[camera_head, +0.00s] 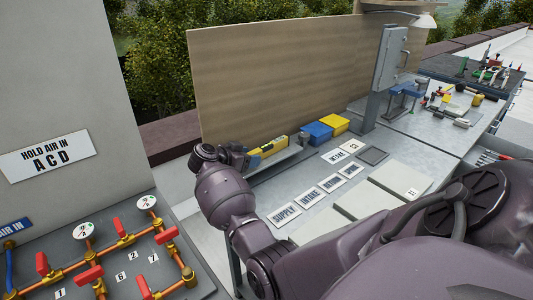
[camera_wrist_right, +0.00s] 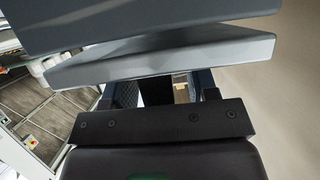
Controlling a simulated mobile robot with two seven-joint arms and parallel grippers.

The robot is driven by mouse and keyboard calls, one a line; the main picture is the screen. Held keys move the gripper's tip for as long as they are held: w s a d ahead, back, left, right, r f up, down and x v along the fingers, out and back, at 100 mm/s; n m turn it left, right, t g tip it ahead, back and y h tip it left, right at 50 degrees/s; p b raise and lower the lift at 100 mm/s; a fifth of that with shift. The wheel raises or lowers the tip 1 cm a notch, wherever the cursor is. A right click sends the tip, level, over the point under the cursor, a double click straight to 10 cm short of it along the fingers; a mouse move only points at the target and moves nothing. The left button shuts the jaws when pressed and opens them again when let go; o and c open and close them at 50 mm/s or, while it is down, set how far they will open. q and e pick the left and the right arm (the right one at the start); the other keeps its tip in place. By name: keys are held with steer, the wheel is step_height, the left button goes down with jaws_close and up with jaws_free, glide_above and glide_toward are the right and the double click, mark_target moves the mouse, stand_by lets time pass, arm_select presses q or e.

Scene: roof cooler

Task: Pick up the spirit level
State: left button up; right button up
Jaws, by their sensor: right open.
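The spirit level (camera_head: 268,146) looks like a long yellow bar on the grey ledge at the foot of the wooden board. Its left end is close to my right gripper (camera_head: 240,158), which is small and partly hidden behind my wrist in the head view. In the right wrist view the jaws of my right gripper (camera_wrist_right: 165,88) are apart, just below a grey slab edge (camera_wrist_right: 165,60). I cannot make out the level in that view, nor whether the gripper touches it. My left gripper is not in view.
A blue box (camera_head: 316,133) and a yellow box (camera_head: 335,124) stand right of the level. The wooden board (camera_head: 275,85) rises behind. Labelled plates (camera_head: 308,197) lie on the bench. A grey post (camera_head: 385,75) stands farther right. A pipe panel (camera_head: 120,262) is at lower left.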

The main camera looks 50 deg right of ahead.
steer(key=shift+a+r, duration=0.15)
steer(key=shift+c, duration=0.6)
jaws_close()
